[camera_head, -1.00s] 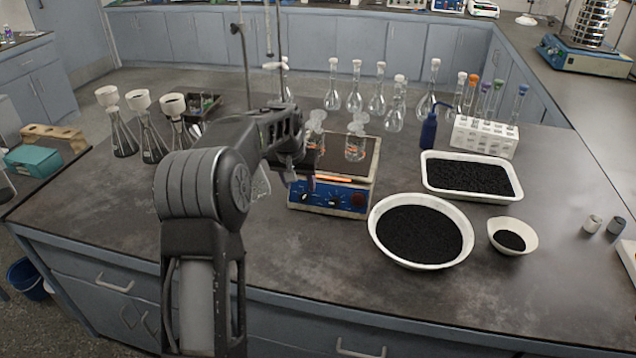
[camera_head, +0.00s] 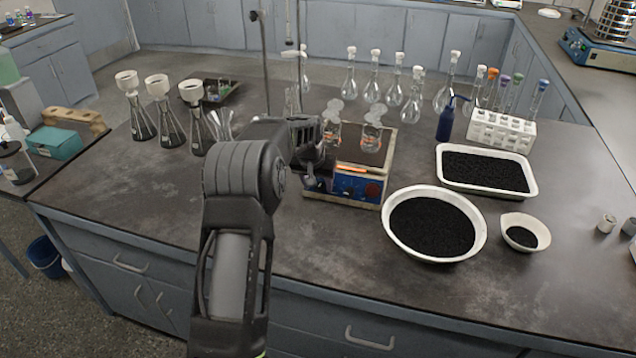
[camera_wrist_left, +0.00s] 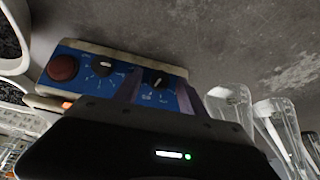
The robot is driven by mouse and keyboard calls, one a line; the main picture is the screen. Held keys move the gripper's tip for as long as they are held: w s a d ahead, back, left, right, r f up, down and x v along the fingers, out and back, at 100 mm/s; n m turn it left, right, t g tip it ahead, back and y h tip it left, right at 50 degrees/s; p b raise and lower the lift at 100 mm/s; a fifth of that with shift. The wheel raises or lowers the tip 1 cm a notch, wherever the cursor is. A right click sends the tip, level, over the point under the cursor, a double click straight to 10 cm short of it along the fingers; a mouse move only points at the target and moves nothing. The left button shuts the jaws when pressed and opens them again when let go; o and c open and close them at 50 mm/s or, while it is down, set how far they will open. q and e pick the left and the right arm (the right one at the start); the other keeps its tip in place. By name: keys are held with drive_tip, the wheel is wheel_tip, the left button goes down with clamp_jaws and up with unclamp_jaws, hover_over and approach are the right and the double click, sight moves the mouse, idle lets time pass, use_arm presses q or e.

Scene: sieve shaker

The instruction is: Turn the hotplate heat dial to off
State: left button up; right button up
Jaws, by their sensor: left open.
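The hotplate stands on the bench; its blue front panel (camera_head: 352,188) shows in the head view. In the left wrist view the panel (camera_wrist_left: 117,78) carries a red knob (camera_wrist_left: 62,67), a middle black dial (camera_wrist_left: 103,66) and a black dial (camera_wrist_left: 155,78) at the right. My left gripper (camera_head: 313,181) is at the panel's left end in the head view and hides that dial. In the wrist view its two purplish fingers (camera_wrist_left: 159,80) are open, one on either side of the right-hand dial; contact cannot be told. Dial labels are too small to read. My right gripper is not in view.
Glass vessels (camera_head: 371,137) stand on the hotplate top. A round bowl of black grains (camera_head: 388,238) is to its right, with a rectangular tray (camera_head: 440,168) behind. Funnel-topped flasks (camera_head: 170,128) stand at left. The bench front is clear.

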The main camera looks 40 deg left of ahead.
use_arm(q)
drive_tip(key=shift+w+f, duration=0.1)
drive_tip(key=shift+f, duration=0.25)
drive_tip(key=shift+c, duration=0.6)
clamp_jaws()
